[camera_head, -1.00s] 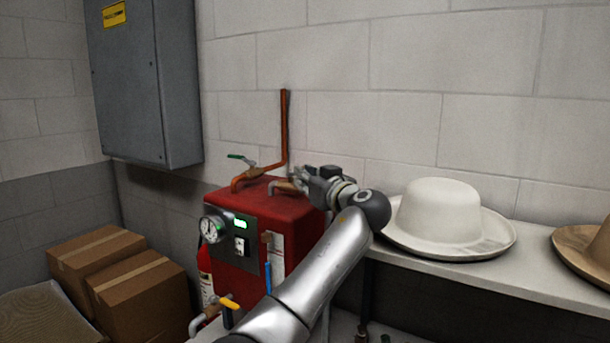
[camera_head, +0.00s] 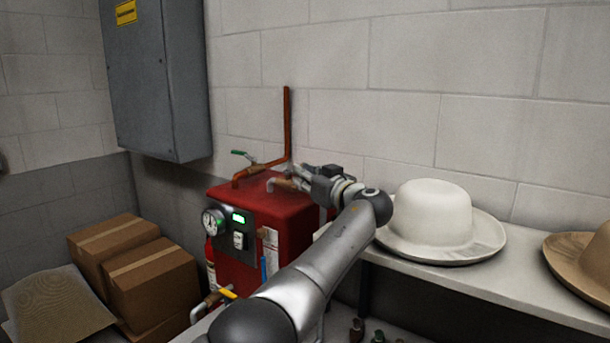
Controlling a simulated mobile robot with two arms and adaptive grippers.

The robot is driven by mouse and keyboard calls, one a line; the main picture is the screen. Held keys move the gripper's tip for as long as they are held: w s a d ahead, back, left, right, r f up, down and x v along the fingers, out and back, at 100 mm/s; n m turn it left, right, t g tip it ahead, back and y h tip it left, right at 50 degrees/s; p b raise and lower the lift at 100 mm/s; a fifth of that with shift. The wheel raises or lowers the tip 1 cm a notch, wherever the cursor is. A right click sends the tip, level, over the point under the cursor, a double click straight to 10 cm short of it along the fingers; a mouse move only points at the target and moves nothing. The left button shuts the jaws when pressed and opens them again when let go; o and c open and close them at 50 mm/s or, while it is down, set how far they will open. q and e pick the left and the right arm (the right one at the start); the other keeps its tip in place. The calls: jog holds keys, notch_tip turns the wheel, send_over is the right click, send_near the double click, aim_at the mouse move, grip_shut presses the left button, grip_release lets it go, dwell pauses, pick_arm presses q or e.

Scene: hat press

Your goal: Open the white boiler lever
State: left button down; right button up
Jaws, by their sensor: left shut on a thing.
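The red boiler (camera_head: 240,215) stands left of centre, with a gauge (camera_head: 212,222) and a small green-lit display on its front. A copper pipe with a green lever (camera_head: 243,154) rises from its top. A second, shorter pipe fitting (camera_head: 278,184) is on the top right of the boiler. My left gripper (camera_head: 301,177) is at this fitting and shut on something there. The white lever is not clearly visible; the gripper's fingers cover that spot, so I take it to be between them. My right gripper is not in view.
A shelf (camera_head: 470,279) with a white hat (camera_head: 437,213) and a tan hat (camera_head: 590,260) is close to the right of my arm. A grey wall cabinet (camera_head: 160,80) hangs at the left. Cardboard boxes (camera_head: 150,277) are on the lower left. A yellow lever (camera_head: 228,293) is low at the boiler's front.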

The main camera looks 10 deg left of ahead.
pick_arm(q)
jog(key=shift+d+r, duration=0.1)
jog(key=shift+r, duration=0.05)
jog(key=c, duration=1.6)
grip_release()
jog(key=shift+o, duration=1.1)
jog(key=v, duration=0.7)
jog(key=shift+s, duration=0.15)
jog(key=shift+d, duration=0.15)
